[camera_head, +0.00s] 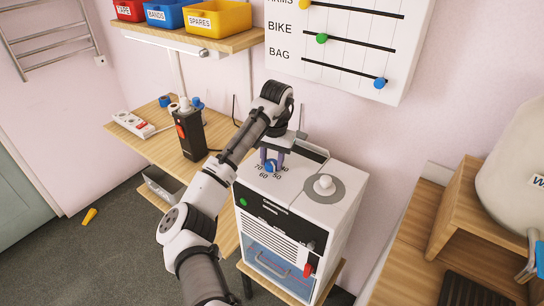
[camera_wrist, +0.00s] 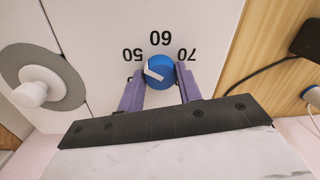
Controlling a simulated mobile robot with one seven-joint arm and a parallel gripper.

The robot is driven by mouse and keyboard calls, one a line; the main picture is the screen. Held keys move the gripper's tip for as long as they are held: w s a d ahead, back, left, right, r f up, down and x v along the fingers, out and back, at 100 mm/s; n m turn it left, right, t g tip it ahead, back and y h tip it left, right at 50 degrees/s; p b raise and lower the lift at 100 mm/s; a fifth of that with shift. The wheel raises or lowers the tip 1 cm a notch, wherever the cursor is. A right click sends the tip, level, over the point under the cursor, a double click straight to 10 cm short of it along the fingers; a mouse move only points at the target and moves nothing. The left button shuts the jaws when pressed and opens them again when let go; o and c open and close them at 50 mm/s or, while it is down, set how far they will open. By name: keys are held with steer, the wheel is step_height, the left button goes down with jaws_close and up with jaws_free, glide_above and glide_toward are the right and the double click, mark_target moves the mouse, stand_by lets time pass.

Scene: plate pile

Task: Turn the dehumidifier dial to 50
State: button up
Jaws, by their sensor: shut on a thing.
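The dehumidifier (camera_head: 321,211) is a white box with a dial and printed numbers on its top. The blue dial (camera_wrist: 159,66) has a white pointer, which lies toward the left side of the dial in the wrist view, on the side of the 50. I cannot tell its exact reading. The numbers 50, 60 and 70 show around it, with another number partly hidden at lower left. My gripper (camera_head: 272,161) is over the dial, its purple fingers shut on either side of it; the gripper also shows in the wrist view (camera_wrist: 160,77).
A white knob on a grey disc (camera_head: 325,184) stands beside the dial on the same top. A shelf with bins (camera_head: 218,18) hangs above. A wooden desk is at right.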

mark_target(274, 163)
stand_by(0.4)
steer(key=o, duration=1)
steer(key=r, duration=1.3)
steer(key=shift+s+d+r, duration=0.15)
steer(key=shift+d+r, duration=0.2)
steer(key=shift+r, duration=0.05)
